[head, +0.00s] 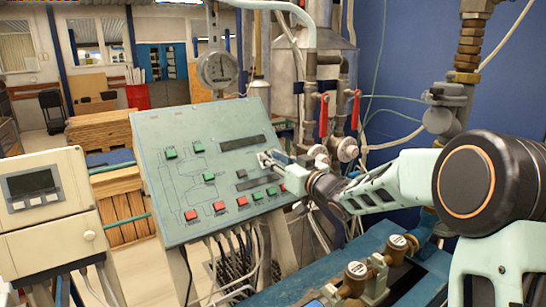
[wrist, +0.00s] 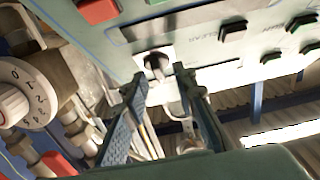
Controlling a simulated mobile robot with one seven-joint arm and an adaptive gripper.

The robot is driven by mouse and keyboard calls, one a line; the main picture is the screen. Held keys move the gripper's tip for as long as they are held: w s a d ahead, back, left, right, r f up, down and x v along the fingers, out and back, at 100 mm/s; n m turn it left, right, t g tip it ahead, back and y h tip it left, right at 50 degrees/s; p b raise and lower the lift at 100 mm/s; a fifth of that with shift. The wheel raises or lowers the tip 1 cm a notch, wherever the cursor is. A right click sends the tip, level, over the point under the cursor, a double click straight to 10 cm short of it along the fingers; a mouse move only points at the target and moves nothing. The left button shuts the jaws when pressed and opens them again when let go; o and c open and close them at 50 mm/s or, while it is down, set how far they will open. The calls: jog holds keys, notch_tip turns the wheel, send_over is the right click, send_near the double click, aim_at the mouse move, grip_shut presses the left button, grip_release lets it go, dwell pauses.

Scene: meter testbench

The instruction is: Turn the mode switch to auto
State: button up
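The mode switch is a small black knob (wrist: 157,64) on a pale plate, set in the sloping green control panel (head: 160,130). In the wrist view my gripper (wrist: 159,76) has its two fingers apart, with the knob in line with the gap between the fingertips. The fingertips are close to the panel face; I cannot tell whether they touch the knob. In the head view my gripper (head: 270,160) is at the right part of the panel and hides the switch. The panel (wrist: 210,20) also fills the top of the wrist view.
Red-handled valves (head: 323,115) and pipes stand behind my gripper. A pale meter box (head: 50,210) stands left of the panel. Cables hang below the panel.

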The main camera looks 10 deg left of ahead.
jog(key=shift+c, duration=0.4)
grip_shut()
jog(key=shift+a+f+m+b, duration=0.1)
jog(key=shift+m+b, duration=0.2)
jog(key=shift+b, duration=0.3)
jog(key=m+b, duration=0.1)
jog(key=m+t+h+b, duration=0.1)
jog(key=b, duration=0.1)
jog(key=shift+a+f+t+h, duration=0.1)
jog(key=shift+f+t+h, duration=0.05)
jog(key=shift+t+h, duration=0.15)
jog(key=m+h+b, duration=0.1)
jog(key=m+b, duration=0.1)
jog(key=m+t+h+b, duration=0.1)
jog(key=m+h+b, duration=0.1)
jog(key=m+b, duration=0.1)
jog(key=shift+s+a, duration=0.2)
jog(key=shift+a+r+m+t+h, duration=0.1)
jog(key=shift+r+m+t+h, duration=0.3)
jog(key=shift+m+h, duration=0.65)
jog(key=m+h+p, duration=0.1)
jog(key=m+p, duration=0.1)
jog(key=p, duration=0.1)
jog(key=shift+r, duration=0.15)
jog(key=shift+m+h+p, duration=0.25)
jog(key=shift+p, duration=0.3)
